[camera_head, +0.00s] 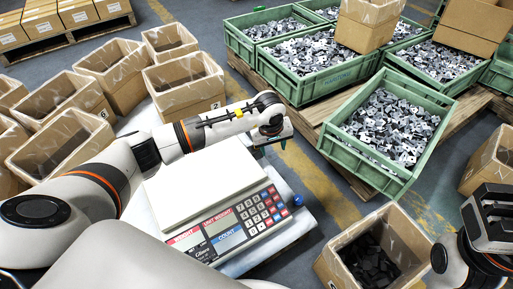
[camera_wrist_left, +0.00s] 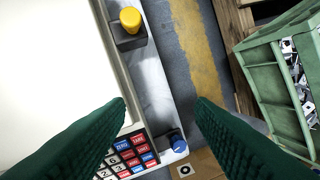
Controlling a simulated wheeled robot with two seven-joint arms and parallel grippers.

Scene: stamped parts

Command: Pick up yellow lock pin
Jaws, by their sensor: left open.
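The yellow lock pin (camera_wrist_left: 130,20) has a rounded yellow top. It stands on a small dark block beside the white scale plate, at the top of the left wrist view. My left gripper (camera_wrist_left: 161,104) is open, with two dark green fingers wide apart and nothing between them. The pin lies ahead of the fingers, a little left of the gap's middle, and is not touched. In the head view a small yellow patch (camera_head: 238,113) shows at my left arm; I cannot tell if it is the pin. My right gripper (camera_head: 490,220) is at the right edge, its fingers unclear.
The scale (camera_head: 205,175) has a keypad and a blue knob (camera_head: 298,200) at its near right. Green crates of metal parts (camera_head: 330,140) stand on pallets at the right. Cardboard boxes (camera_head: 185,75) crowd the left. An open box (camera_head: 325,262) with dark parts is at the bottom right.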

